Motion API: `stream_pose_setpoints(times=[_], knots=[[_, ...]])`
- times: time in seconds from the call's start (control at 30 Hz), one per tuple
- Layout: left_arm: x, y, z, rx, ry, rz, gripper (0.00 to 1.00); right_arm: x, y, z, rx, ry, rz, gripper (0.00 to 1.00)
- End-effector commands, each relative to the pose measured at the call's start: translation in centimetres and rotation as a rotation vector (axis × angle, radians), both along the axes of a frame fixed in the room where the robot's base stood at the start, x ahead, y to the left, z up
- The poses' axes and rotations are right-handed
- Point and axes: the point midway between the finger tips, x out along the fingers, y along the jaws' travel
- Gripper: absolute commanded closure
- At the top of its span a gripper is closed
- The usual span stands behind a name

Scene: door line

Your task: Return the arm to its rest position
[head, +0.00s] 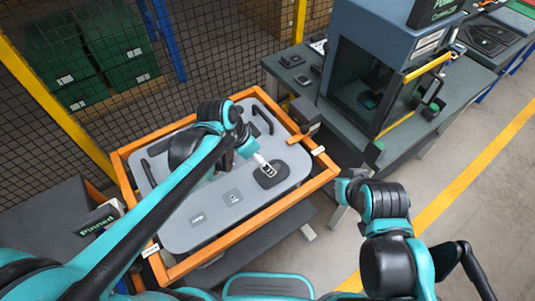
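My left arm comes in from the left and reaches over a light grey door panel (200,235). Its gripper (266,168) points down at the panel's right part, just over or at a dark square piece (271,175). I cannot tell whether it touches that piece or whether the fingers are apart. My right arm (385,205) is folded at the lower right, clear of the panel. Its gripper fingers cannot be made out.
An orange frame (243,232) surrounds the panel. A grey machine (385,60) with an open front stands on a bench at the upper right. A mesh fence (190,50) with yellow posts closes off the back left. Grey floor (470,205) is free at the right.

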Motion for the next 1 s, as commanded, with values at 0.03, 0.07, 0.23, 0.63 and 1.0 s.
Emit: stream_pose_setpoints(times=[0.03,0.07,0.23,0.63,1.0], knots=[[0.0,0.0,0.0,0.0,0.0,0.0,0.02,0.0,0.0,0.0,0.0,0.0,0.0,1.0],[0.0,0.0,0.0,0.0,0.0,0.0,0.02,0.0,0.0,0.0,0.0,0.0,0.0,1.0],[0.0,0.1,0.0,0.0,0.0,0.004,0.02,0.0,0.0,0.0,0.0,0.0,0.0,1.0],[-5.5,8.7,-1.2,-0.024,-0.098,0.547,0.02,0.0,0.0,-3.8,0.0,0.0,0.0,1.0],[-9.3,13.9,-3.2,-0.107,-0.206,0.93,0.02,0.0,0.0,-5.7,0.0,0.0,0.0,1.0]])
